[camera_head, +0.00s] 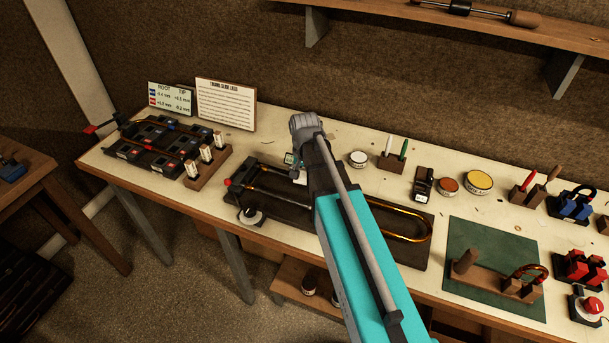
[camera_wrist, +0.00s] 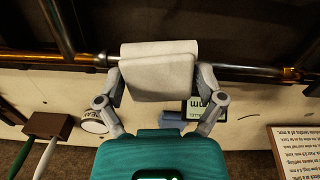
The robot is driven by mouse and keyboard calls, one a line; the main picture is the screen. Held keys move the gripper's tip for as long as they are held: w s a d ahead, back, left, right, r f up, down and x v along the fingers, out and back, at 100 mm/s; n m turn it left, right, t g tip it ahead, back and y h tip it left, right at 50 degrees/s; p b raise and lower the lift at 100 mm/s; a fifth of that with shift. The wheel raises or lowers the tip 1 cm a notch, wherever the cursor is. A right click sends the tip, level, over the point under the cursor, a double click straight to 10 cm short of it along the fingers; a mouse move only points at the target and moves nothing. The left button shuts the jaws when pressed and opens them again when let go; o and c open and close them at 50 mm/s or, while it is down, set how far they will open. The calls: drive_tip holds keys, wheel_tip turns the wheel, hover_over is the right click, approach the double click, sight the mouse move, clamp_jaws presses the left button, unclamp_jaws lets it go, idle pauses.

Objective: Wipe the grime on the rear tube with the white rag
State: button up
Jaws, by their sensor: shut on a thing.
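The white rag (camera_wrist: 158,75) is a folded pad between the two grey fingers of my gripper (camera_wrist: 160,84), which is shut on it. In the wrist view the rag lies over a silver tube (camera_wrist: 240,72), the rear tube, and hides its middle; whether it presses on the tube I cannot tell. The tube has brass-brown parts at both sides. No grime is clearly visible; any under the rag is hidden. In the head view the slide lies on a dark mat (camera_head: 262,216), with its brass bend (camera_head: 426,228) at the right. My arm covers much of it.
A small gauge with a display (camera_wrist: 196,106) and a round white tin (camera_wrist: 94,122) stand close behind the tube. A wooden rack (camera_head: 207,168) is to the left, a green mat (camera_head: 490,250) to the right.

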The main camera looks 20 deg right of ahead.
sight(285, 174)
drive_tip(key=shift+a, duration=0.1)
drive_tip(key=shift+w+a, duration=1.05)
drive_tip(key=shift+a, duration=0.25)
drive_tip(key=shift+w+a, duration=0.1)
drive_tip(key=shift+w+a, duration=0.45)
drive_tip(key=shift+a, duration=0.2)
drive_tip(key=shift+w+a, duration=0.45)
drive_tip(key=shift+a, duration=0.15)
drive_tip(key=shift+w+a, duration=0.1)
drive_tip(key=shift+w, duration=0.05)
drive_tip(key=shift+w+a, duration=0.95)
drive_tip(key=shift+a, duration=0.3)
drive_tip(key=shift+r, duration=0.1)
wheel_tip(285, 174, up, 6)
drive_tip(key=p, duration=0.6)
